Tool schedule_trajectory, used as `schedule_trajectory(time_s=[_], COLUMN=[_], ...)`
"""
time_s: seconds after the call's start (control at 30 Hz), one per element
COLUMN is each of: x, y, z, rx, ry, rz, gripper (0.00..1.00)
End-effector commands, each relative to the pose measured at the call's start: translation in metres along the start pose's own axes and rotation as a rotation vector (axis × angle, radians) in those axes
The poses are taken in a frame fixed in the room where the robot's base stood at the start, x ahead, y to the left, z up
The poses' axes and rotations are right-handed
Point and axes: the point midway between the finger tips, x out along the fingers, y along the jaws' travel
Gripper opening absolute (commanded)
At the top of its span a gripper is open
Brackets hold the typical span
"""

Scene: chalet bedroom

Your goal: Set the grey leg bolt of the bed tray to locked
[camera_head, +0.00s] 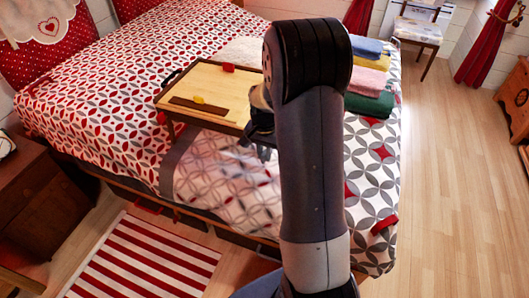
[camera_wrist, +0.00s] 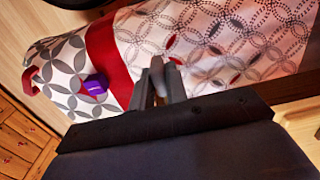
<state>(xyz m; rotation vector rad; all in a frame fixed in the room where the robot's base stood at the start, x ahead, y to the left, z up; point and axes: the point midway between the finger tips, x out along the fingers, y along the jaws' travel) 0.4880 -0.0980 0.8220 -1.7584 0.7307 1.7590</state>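The wooden bed tray (camera_head: 219,83) stands on legs on the bed, left of my arm. It has a dark brown strip, a yellow piece (camera_head: 198,100) and a red piece (camera_head: 228,68) on top. I cannot make out the grey leg bolt in either view; my arm covers the tray's right end. My gripper (camera_head: 257,148) is at the tray's near right corner, pointing down toward the bedspread. In the wrist view its fingers (camera_wrist: 160,80) lie close together over the patterned cloth, with nothing seen between them. I cannot tell if they touch.
The patterned bedspread (camera_head: 100,90) covers the bed. Folded towels (camera_head: 368,80) are stacked right of my arm. In the wrist view a purple object (camera_wrist: 96,84) lies left of the fingers. A dark wooden cabinet (camera_head: 45,200) stands at left. The floor at right is largely clear.

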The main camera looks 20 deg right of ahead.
Motion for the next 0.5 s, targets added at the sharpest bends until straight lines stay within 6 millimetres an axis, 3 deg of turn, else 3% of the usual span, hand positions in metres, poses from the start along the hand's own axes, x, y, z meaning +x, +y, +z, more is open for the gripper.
schedule_trajectory(time_s=[0.17, 0.5], x=[-0.0002, -0.0003], y=[0.0000, -0.0001], z=[-0.0001, -0.0001], rx=[0.000, 0.000], ry=[0.000, 0.000], rz=[0.000, 0.000], gripper=[0.00, 0.00])
